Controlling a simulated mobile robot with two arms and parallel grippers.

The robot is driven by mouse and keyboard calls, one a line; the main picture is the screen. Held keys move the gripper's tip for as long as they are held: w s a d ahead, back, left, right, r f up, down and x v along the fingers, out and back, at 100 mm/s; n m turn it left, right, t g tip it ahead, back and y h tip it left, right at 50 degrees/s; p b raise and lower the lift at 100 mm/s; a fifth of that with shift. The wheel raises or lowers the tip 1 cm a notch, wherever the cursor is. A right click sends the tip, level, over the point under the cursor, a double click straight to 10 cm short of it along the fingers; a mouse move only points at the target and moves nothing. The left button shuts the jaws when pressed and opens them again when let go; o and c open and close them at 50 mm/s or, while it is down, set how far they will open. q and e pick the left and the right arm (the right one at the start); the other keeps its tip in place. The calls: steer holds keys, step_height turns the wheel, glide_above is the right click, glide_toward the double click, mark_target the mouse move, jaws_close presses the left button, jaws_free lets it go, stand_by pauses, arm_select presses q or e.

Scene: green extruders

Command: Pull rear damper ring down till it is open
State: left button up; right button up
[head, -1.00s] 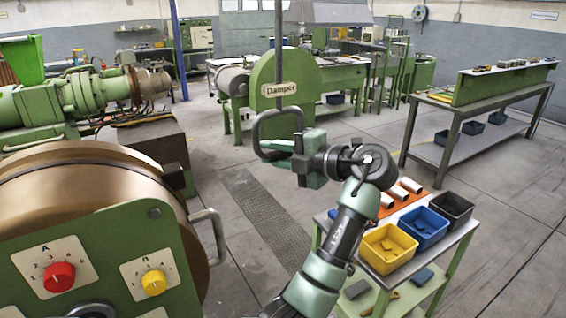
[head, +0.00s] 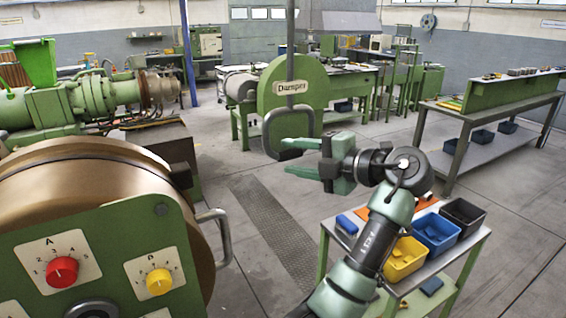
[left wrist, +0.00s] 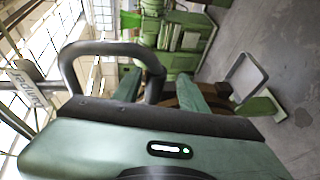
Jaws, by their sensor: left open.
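The rear damper ring (head: 266,130) is a grey rounded loop at the lower end of a vertical rod, by the "Damper" sign (head: 290,87). In the left wrist view the ring (left wrist: 68,70) is a large dark loop at the left. My left gripper (head: 298,158) is open, its green fingers pointing left at the ring's lower right. In the left wrist view the ring's right-hand bar shows between the two fingers (left wrist: 160,92). I cannot tell whether they touch. Nothing appears gripped. My right gripper is not in view.
A control panel with a red knob (head: 61,271), a yellow knob (head: 158,281) and a side handle (head: 222,236) stands near left. A cart with yellow (head: 404,258), blue (head: 437,234) and black (head: 463,217) bins stands near right. The floor between has a clear grated strip (head: 275,225).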

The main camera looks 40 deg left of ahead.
arm_select(q)
steer(key=d, duration=0.2)
steer(key=d+b, duration=0.1)
steer(key=shift+d+r, duration=0.35)
steer(key=shift+d, duration=0.05)
steer(key=shift+d+f, duration=0.1)
